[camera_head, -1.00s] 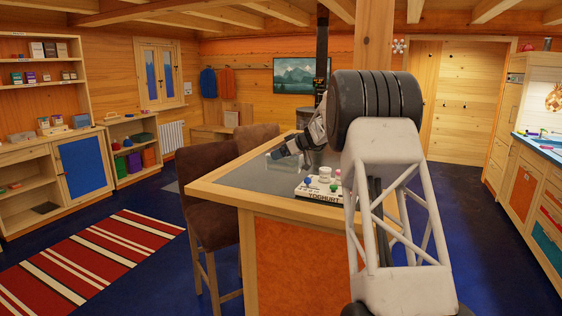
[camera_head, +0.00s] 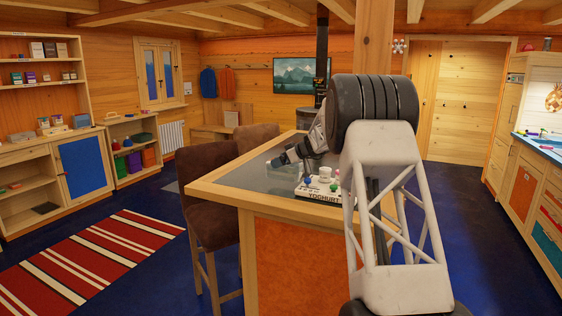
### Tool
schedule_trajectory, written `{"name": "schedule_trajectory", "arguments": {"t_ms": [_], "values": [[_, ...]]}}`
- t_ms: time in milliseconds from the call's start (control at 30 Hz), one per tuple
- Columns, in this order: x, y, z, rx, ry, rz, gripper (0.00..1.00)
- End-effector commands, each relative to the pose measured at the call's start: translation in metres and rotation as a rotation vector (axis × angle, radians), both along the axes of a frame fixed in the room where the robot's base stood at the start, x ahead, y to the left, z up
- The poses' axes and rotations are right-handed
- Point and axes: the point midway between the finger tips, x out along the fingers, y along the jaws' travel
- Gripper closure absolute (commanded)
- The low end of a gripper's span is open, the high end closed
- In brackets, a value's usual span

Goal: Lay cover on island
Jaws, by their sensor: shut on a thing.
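The island (camera_head: 222,187) stands in the middle, with a grey top and a pale wood edge. My gripper (camera_head: 281,160) is low over its far middle part, left of the yoghurt box, and is shut on the cover. The cover itself is hard to make out at this size; it cannot be told whether it touches the top. My own arm hides the right part of the island.
A yoghurt box (camera_head: 318,193) with small white, green and blue items around it stands on the island near the arm. Two brown chairs (camera_head: 211,195) stand along its left side. The top's near left part is clear.

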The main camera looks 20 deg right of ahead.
Motion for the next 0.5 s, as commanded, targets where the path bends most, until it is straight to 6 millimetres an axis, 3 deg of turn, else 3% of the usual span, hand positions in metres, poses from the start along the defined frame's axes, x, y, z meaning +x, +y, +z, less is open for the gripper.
{"name": "schedule_trajectory", "arguments": {"t_ms": [500], "values": [[-0.0001, 0.0, -0.0097, -0.001, -0.001, 0.0, 0.32]]}}
